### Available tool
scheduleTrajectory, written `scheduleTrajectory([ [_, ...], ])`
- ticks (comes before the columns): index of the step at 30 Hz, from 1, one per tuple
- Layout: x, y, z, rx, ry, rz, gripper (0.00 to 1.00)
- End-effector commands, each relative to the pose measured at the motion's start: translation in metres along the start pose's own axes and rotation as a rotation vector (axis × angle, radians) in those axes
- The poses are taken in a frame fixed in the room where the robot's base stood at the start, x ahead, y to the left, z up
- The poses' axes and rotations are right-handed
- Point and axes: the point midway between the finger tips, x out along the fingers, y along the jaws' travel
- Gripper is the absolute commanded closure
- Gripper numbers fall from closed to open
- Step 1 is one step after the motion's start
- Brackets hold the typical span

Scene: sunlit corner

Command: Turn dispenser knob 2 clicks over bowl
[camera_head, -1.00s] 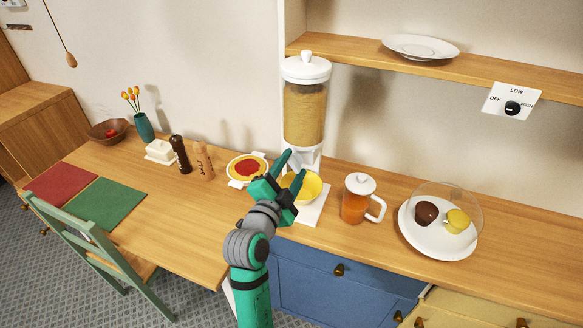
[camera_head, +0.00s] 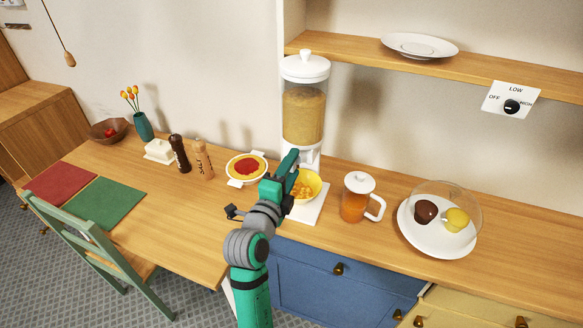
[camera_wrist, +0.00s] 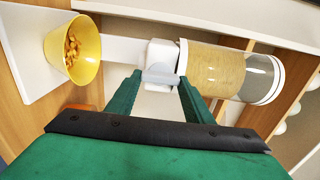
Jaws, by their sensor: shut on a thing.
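The dispenser (camera_head: 304,110) stands upright on the counter, a clear cylinder of tan grain with a white lid and white base. Its knob (camera_wrist: 160,77) shows in the wrist view as a pale grey paddle on the white neck. My gripper (camera_head: 289,160) is shut on the knob, with a green finger on each side of it in the wrist view (camera_wrist: 158,82). The yellow bowl (camera_head: 313,187) stands on the white base below the spout. Cereal pieces lie in the bowl, clear in the wrist view (camera_wrist: 72,50). My arm hides part of the bowl in the head view.
An orange jug (camera_head: 356,199) stands right of the bowl, and a domed plate (camera_head: 430,238) is farther right. A red-filled dish (camera_head: 238,181) and two mills (camera_head: 203,160) stand left. A shelf (camera_head: 400,62) runs above right.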

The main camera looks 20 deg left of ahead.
Motion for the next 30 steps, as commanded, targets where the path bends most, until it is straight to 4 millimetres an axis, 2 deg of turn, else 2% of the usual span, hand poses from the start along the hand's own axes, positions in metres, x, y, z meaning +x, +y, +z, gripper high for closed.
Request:
scheduleTrajectory([
  [12,0.000,0.001,0.001,0.005,-0.001,0.002,0.76],
  [13,0.000,0.001,0.001,0.005,-0.001,0.002,0.48],
  [15,0.000,0.001,0.001,0.005,-0.001,0.002,0.34],
  [25,-0.002,0.001,0.000,0.005,-0.001,0.001,0.34],
  [30,-0.020,0.001,0.001,0.004,-0.003,0.000,0.34],
])
